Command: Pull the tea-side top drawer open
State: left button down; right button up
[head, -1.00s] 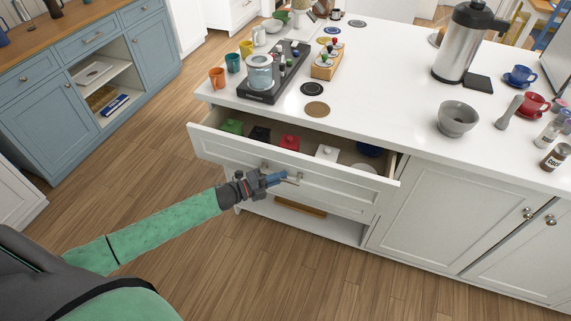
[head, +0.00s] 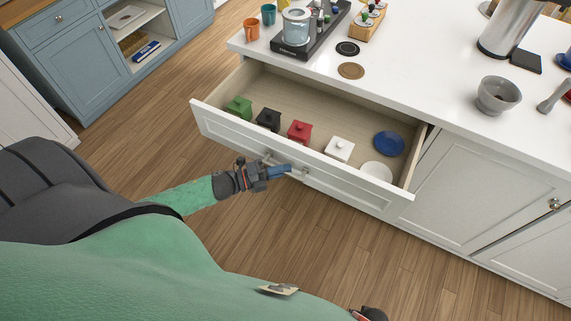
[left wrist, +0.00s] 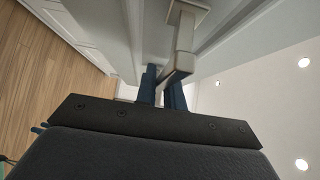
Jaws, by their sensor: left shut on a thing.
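The white top drawer (head: 245,131) stands well open from the white counter unit in the head view. Its bar handle (head: 300,172) is on the front panel. My left gripper (head: 284,171) is at the handle, its blue fingers closed around the bar. In the left wrist view the fingers (left wrist: 163,90) sit on either side of the pale handle (left wrist: 185,50). Inside the drawer are a green box (head: 239,107), a black box (head: 268,120), a red box (head: 299,132), a white box (head: 339,149), a blue dish (head: 389,144) and a white dish (head: 377,172). My right gripper is not clearly shown.
On the white countertop (head: 430,75) stand a black tray with a kettle (head: 297,27), an orange cup (head: 252,29), a grey bowl (head: 498,95) and coasters (head: 351,71). A blue cabinet (head: 75,60) is at the left. The wooden floor (head: 150,140) between is clear.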

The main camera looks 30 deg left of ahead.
pick_arm(q)
jog(key=shift+s+f, duration=0.1)
pick_arm(e)
jog(key=shift+w+r, duration=0.15)
pick_arm(q)
jog(key=c, duration=1.5)
grip_release()
